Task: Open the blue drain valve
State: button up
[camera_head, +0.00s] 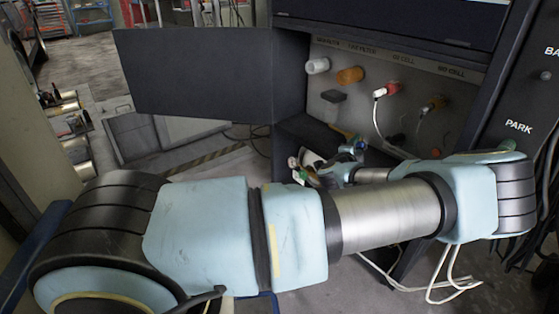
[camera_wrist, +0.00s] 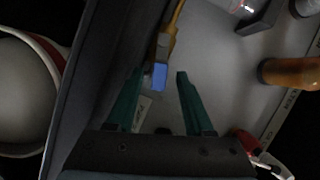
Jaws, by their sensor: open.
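The blue drain valve (camera_wrist: 159,76) shows in the wrist view as a small blue block at the end of a yellow-orange stem (camera_wrist: 169,40). My gripper (camera_wrist: 160,73) is open, with its two teal fingers apart. In the picture the blue part lies between the fingertips, nearer the left one; I cannot tell the depth between them or see any contact. In the head view my gripper (camera_head: 352,146) is small at the cabinet's lower opening, partly behind my own arm. The blue part is too small to make out there.
The dark cabinet's door (camera_head: 195,75) hangs open on the left. Its panel carries a white filter (camera_head: 317,66), an orange filter (camera_head: 350,75) and a red-orange cell (camera_head: 391,88) with a white cable. A round red-and-white container (camera_wrist: 25,90) stands left in the wrist view.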

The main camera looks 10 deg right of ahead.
jog(key=shift+w+a+r+n+g+p, duration=0.15)
jog(key=shift+r+n+g+p, duration=0.1)
jog(key=shift+r+n+p, duration=0.35)
jog(key=shift+w+d+r+n+g+p, duration=0.1)
jog(key=shift+r+n+g+p, duration=0.25)
jog(key=shift+p, duration=0.3)
jog(key=p+v, duration=0.1)
jog(key=v, duration=1)
jog(key=w+a+f+n+y+b, duration=0.1)
jog(key=w+a+f+n+y, duration=0.1)
jog(key=w+a+n+y, duration=0.3)
jog(key=a+f+n+y, duration=0.2)
jog(key=a+n, duration=0.1)
jog(key=a, duration=0.5)
jog(key=s+a+n+g+y+b, duration=0.2)
jog(key=a+n+g, duration=0.3)
jog(key=a, duration=0.6)
jog(key=shift+s+a+f+n+y+b, duration=0.2)
jog(key=shift+s+a+n+y+b, duration=0.25)
jog(key=shift+n+y, duration=0.65)
jog(key=shift+s, duration=0.1)
jog(key=s+a+r+n+g, duration=0.45)
jog(key=s+a+r, duration=0.75)
jog(key=r, duration=0.3)
notch_tip(320, 180, up, 31)
jog(key=p, duration=3.1)
jog(key=shift+d+h+p, duration=0.2)
jog(key=shift+h+p, duration=0.1)
jog(key=shift+h, duration=0.1)
